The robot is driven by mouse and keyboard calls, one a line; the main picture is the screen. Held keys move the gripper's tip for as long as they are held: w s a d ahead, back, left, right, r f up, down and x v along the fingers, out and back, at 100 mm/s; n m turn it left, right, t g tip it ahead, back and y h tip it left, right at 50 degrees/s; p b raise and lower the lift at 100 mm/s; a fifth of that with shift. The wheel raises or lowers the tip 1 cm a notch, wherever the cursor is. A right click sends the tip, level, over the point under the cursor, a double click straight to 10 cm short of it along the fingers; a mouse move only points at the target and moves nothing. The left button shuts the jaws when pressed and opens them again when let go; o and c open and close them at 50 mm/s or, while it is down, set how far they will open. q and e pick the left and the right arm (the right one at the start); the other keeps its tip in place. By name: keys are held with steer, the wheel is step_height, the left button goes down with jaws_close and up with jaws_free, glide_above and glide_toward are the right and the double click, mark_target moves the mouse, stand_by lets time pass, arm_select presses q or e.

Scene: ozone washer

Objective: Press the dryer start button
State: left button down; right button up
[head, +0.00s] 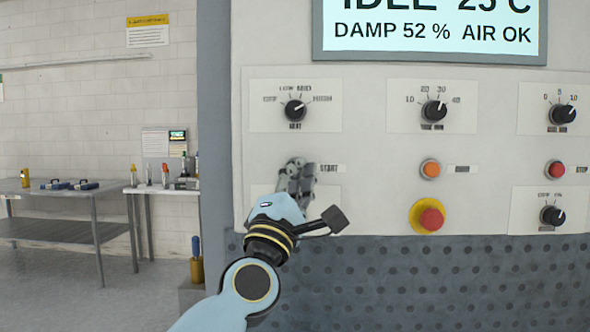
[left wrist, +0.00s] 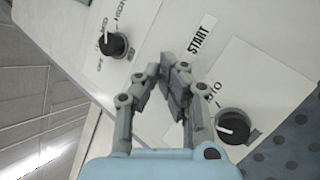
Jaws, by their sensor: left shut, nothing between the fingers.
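The dryer's control panel (head: 365,150) faces me. The START label (head: 331,168) sits on it below the heat knob (head: 296,110), and the label also shows in the left wrist view (left wrist: 201,36). My left gripper (head: 301,166) is shut and empty, just left of the START label. In the left wrist view its fingertips (left wrist: 175,62) are together close to the panel beside the label. The start button itself is hidden behind the fingers; I cannot tell whether they touch it. My right gripper is not in view.
An orange button (head: 430,170), a red stop button (head: 554,169) and a red mushroom button on a yellow base (head: 431,218) are to the right. The display (head: 430,30) above reads IDLE. A knob (left wrist: 233,126) is near my gripper. Tables (head: 60,190) stand far left.

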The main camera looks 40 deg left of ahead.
arm_select(q)
steer(key=shift+w+a, duration=0.1)
steer(key=shift+w, duration=0.1)
steer(key=shift+w+a, duration=0.25)
steer(key=shift+w, duration=0.15)
stand_by(0.8)
steer(key=shift+s, duration=0.1)
steer(key=shift+s+d, duration=0.45)
steer(key=shift+s, duration=0.2)
steer(key=s+d, duration=0.1)
steer(key=s, duration=0.2)
steer(key=s+d, duration=0.1)
steer(key=shift+s+d+b, duration=0.15)
steer(key=shift+d+b, duration=0.15)
steer(key=shift+b, duration=0.1)
stand_by(0.9)
